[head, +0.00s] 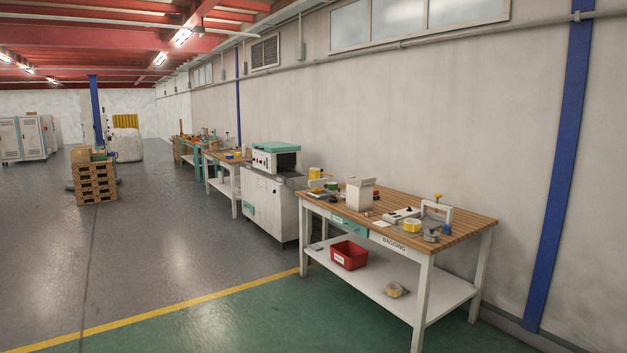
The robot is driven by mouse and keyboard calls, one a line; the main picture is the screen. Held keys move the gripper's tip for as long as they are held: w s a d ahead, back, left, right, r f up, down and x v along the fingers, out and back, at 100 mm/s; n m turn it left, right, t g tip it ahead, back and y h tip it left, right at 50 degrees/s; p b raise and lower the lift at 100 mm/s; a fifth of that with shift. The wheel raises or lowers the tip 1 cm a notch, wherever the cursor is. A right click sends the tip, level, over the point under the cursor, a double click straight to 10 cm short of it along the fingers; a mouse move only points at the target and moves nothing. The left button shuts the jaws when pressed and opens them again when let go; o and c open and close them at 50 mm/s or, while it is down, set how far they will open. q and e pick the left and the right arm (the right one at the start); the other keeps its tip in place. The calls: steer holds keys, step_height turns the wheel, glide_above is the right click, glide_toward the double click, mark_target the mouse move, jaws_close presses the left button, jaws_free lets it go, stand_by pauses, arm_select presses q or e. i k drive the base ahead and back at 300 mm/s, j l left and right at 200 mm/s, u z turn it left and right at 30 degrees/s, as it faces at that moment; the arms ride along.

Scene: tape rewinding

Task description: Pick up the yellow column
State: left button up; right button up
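Several yellow things stand on the wooden-topped bagging table (462,228) on the right. A yellow upright cylinder (315,173) is at its far left end, near the green-and-white machine. A short yellow roll (412,225) sits near the front edge at the right. A small yellow knob (437,197) tops a grey frame behind that roll. I cannot tell for sure which of these is the yellow column; the cylinder looks most column-like. Neither gripper shows in the head view.
A white box (359,193) stands mid-table. The lower shelf (440,291) holds a red bin (349,255) and a small tan item (396,290). The machine (275,190) stands beyond the table. The floor before the table is clear.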

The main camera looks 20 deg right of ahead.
mark_target(315, 174)
steer(key=i+z, duration=0.1)
steer(key=i, duration=0.3)
steer(key=i+u, duration=0.2)
steer(key=i, duration=0.65)
steer(key=i+l+u, duration=0.25)
steer(key=i, duration=0.6)
steer(key=i+j, duration=0.1)
steer(key=i, duration=0.75)
steer(key=i+j, duration=0.1)
steer(key=i, duration=0.8)
steer(key=i+l+z, duration=0.1)
steer(key=i+z, duration=0.25)
steer(key=i, duration=0.25)
steer(key=i+z, duration=0.35)
steer(key=i, duration=0.25)
steer(key=i+j+z, duration=0.25)
steer(key=i+z, duration=0.15)
steer(key=i, duration=0.15)
steer(key=i+z, duration=0.25)
steer(key=i, duration=2.1)
